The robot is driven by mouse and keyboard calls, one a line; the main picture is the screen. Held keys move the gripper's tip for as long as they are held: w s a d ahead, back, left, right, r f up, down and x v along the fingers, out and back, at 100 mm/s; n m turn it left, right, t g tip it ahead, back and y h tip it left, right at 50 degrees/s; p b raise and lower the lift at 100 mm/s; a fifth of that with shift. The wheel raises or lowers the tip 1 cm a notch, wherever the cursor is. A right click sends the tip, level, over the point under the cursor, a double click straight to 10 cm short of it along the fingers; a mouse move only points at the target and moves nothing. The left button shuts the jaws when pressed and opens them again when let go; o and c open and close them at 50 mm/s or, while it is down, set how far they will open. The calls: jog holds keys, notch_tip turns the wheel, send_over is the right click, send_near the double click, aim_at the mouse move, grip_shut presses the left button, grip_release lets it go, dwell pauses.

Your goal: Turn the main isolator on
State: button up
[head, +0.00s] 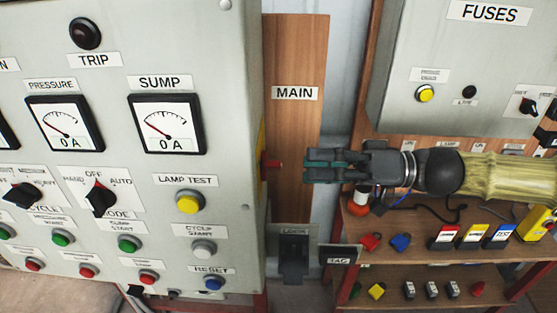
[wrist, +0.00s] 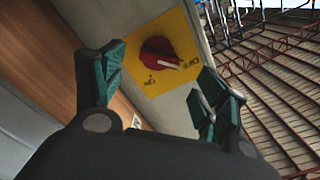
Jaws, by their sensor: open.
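The main isolator is a red rotary knob (wrist: 157,50) on a yellow plate (wrist: 183,28), fixed to the side of the grey cabinet. In the wrist view the knob's white pointer line lies toward the label that seems to read OFF; another label is at the plate's lower left. In the head view the knob (head: 272,165) sticks out edge-on from the cabinet's right side. My gripper (head: 310,166) is just right of it, pointing at it, with a gap between. In the wrist view my gripper (wrist: 163,72) is open and empty, its green-padded fingers either side of the knob.
The grey control cabinet (head: 235,100) fills the left. A wooden board with a MAIN label (head: 294,93) stands behind. A fuse box (head: 455,50) is at upper right, above shelves (head: 440,243) with coloured tags and locks. A dark holder (head: 293,260) is below my gripper.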

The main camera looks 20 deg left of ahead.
aim_at(279, 170)
jog(key=shift+p+x, duration=1)
jog(key=shift+x, duration=2.25)
jog(key=shift+c, duration=0.2)
jog(key=c, duration=1)
